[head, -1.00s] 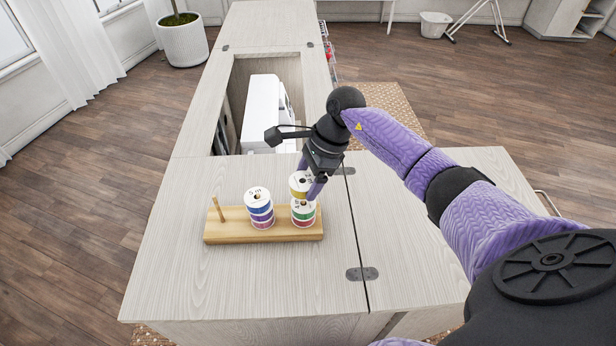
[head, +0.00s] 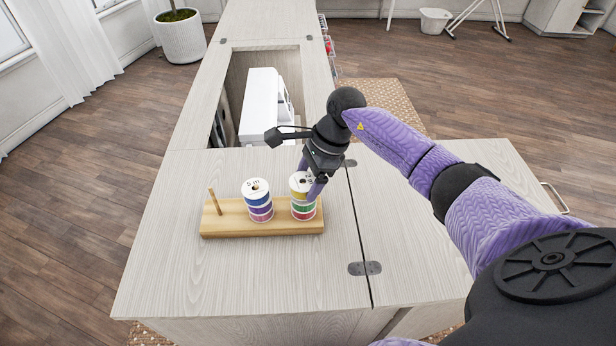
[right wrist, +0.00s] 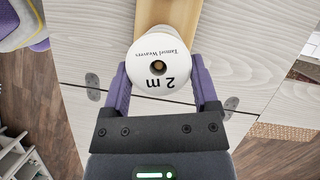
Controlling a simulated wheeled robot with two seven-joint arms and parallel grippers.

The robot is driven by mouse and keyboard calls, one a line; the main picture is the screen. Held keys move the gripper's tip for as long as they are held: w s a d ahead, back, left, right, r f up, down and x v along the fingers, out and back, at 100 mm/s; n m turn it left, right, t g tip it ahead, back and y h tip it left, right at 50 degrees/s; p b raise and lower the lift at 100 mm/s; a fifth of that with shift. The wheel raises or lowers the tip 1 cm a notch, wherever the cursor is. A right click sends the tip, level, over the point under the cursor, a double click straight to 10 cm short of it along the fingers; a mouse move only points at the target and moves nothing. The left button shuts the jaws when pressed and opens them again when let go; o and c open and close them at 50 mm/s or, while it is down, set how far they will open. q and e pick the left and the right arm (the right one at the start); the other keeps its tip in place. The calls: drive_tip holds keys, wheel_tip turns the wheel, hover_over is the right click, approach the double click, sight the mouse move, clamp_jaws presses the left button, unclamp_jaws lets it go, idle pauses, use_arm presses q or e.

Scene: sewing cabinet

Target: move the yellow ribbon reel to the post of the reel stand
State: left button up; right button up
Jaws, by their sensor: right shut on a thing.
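The yellow ribbon reel (head: 299,186) has a white top flange and sits at the top of the right-hand stack, close above a green reel and a red-pink one. My right gripper (head: 312,186) is shut on the yellow reel. The right wrist view shows its white top (right wrist: 160,65), marked "2 m", between the two purple fingers; something brown shows in its centre hole. The wooden reel stand (head: 228,222) has a bare post (head: 213,201) at its left end. Its middle stack (head: 258,203) has blue, purple and pink reels. My left gripper is out of view.
The stand is on the pale wooden cabinet top (head: 250,280), clear in front. A white sewing machine (head: 262,105) sits in the recess behind. Hinges (head: 364,268) mark the seam to the right.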

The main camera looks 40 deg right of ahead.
drive_tip(key=o, duration=1.1)
drive_tip(key=p+v, duration=0.2)
drive_tip(key=v, duration=0.8)
